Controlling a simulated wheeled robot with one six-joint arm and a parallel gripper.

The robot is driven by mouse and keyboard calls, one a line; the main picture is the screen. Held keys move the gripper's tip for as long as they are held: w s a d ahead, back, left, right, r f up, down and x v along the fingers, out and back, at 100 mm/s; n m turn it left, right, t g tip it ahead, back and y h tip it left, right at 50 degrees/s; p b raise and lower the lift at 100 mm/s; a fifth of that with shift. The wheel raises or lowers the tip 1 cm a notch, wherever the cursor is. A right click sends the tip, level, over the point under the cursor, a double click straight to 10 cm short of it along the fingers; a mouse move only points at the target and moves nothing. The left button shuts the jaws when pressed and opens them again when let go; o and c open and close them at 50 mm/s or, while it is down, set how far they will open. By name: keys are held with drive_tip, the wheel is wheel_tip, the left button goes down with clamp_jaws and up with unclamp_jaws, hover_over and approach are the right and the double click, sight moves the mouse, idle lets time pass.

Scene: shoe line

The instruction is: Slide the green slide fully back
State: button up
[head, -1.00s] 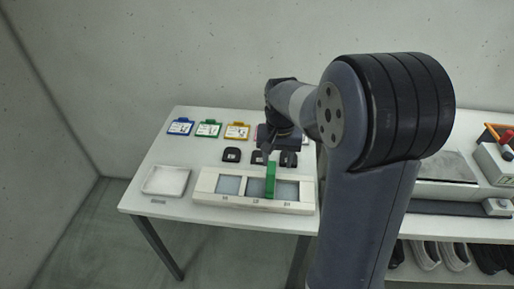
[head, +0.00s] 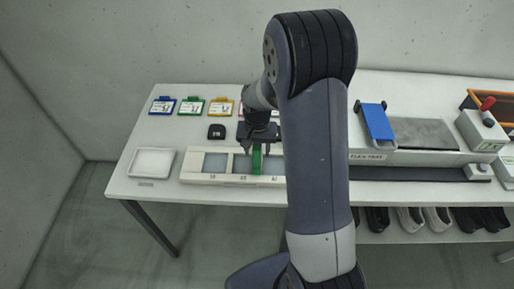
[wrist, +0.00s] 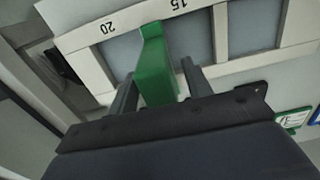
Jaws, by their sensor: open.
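The green slide (head: 257,160) stands up from a long white frame (head: 198,181) with grey windows. It sits between the middle window and the right one. In the wrist view the green slide (wrist: 155,65) is between the numbers 20 and 15. My gripper (head: 257,150) is open above the frame, pointing down. In the wrist view its two fingers (wrist: 158,72) stand on either side of the slide, with gaps visible. The right end of the frame is hidden behind my arm in the head view.
A white tray (head: 152,177) lies left of the frame. A black block (head: 217,131) and blue, green and yellow cards (head: 191,106) lie behind.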

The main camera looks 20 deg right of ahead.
drive_tip(key=shift+f, duration=0.1)
drive_tip(key=shift+c, duration=0.4)
clamp_jaws()
